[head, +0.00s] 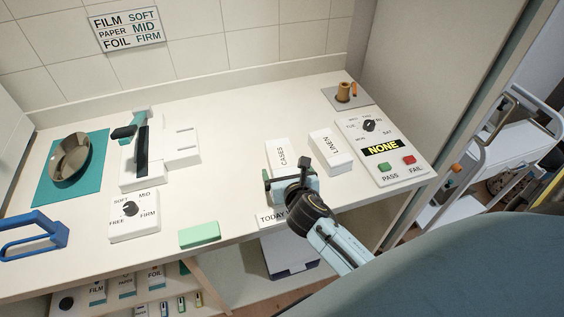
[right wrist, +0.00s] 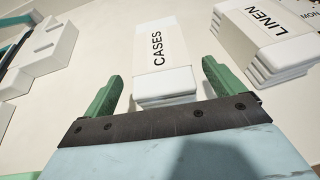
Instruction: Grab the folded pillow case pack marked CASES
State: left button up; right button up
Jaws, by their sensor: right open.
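The white folded pack marked CASES (head: 279,153) lies on the white counter, left of the pack marked LINEN (head: 331,153). In the right wrist view the CASES pack (right wrist: 165,75) is ahead, with its near end close to the fingertips. My right gripper (head: 290,180) is at the near end of this pack. Its two green fingers (right wrist: 158,88) are open and spread either side of that near end. I cannot tell whether they touch it. The LINEN pack (right wrist: 264,42) is to the right there. My left gripper is not in view.
A panel with a dial, NONE display and PASS and FAIL buttons (head: 385,152) is at the right. A green block (head: 199,235), a SOFT/MID/FREE/FIRM dial box (head: 134,215), a slotted white device (head: 160,155) and a metal bowl (head: 71,157) are left.

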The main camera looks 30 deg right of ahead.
aim_at(282, 162)
jog(key=x, duration=0.4)
jog(key=shift+w+d+f, duration=0.15)
jog(key=shift+w+d, duration=0.05)
jog(key=shift+w, duration=0.1)
jog(key=c, duration=1.2)
